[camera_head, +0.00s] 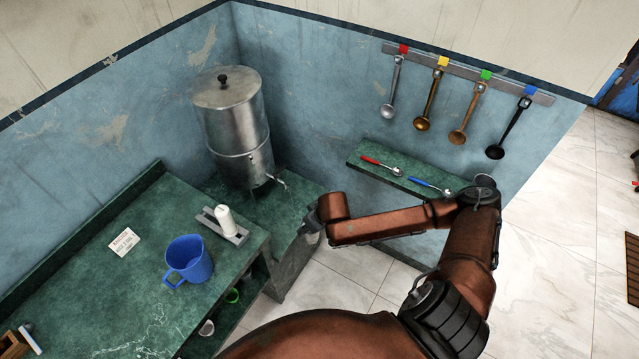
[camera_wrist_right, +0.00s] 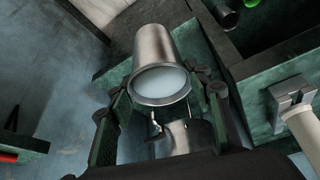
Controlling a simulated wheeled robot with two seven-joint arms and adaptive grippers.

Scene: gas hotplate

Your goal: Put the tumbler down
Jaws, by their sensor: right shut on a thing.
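A metal tumbler (camera_wrist_right: 165,45) sits between the fingers of my right gripper (camera_wrist_right: 165,90) in the right wrist view. Its round mouth faces the camera and looks pale whitish inside. My right gripper is shut on it. In the head view my right gripper (camera_head: 312,218) is beside the green counter, to the right of and below the steel urn's tap (camera_head: 280,184). The tumbler (camera_head: 312,238) shows there only as a small part, mostly hidden by the gripper. My left gripper is not in view.
A steel urn (camera_head: 232,120) stands on the lower green ledge. A blue jug (camera_head: 188,260), a card (camera_head: 124,241) and a white cylinder (camera_head: 225,220) on a grey holder are on the left counter. Ladles hang from a rail (camera_head: 470,75); two spoons lie on a shelf (camera_head: 372,168).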

